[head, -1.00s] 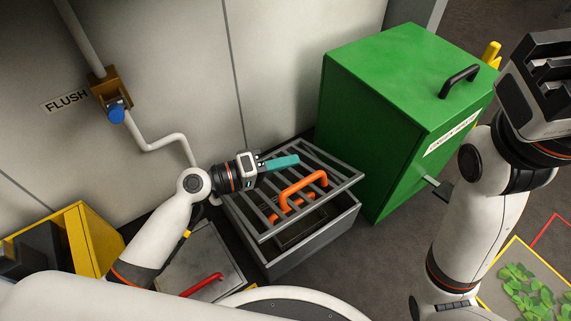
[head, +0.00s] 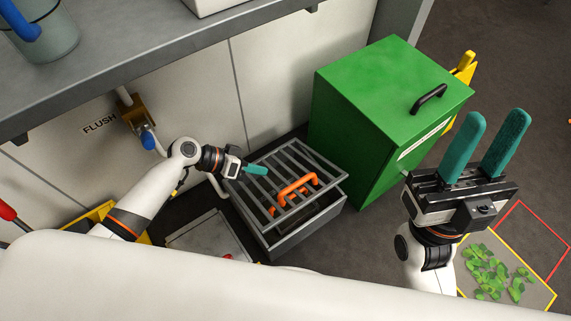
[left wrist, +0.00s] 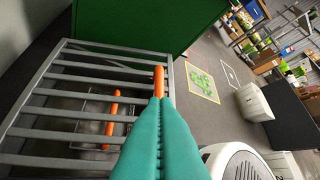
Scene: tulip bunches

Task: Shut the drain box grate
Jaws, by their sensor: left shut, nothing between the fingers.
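The drain box (head: 305,232) is a grey open-topped box on the floor. Its grey barred grate (head: 325,160) is raised and tilted, with a dark gap between its near edge and the box rim. An orange handle (head: 298,183) stands on the grate. My left gripper (head: 262,170) is shut and empty, over the left part of the grate. In the left wrist view its teal fingers (left wrist: 158,102) overlap one orange bar; contact cannot be told. My right gripper (head: 494,118) is open and empty, raised at the right, away from the grate.
A green cabinet (head: 350,95) stands right behind the box. The grey wall and a blue-knobbed flush valve (head: 147,139) are at the left, under a grey counter (head: 120,70). A floor mat with green leaves (head: 495,270) lies at the right.

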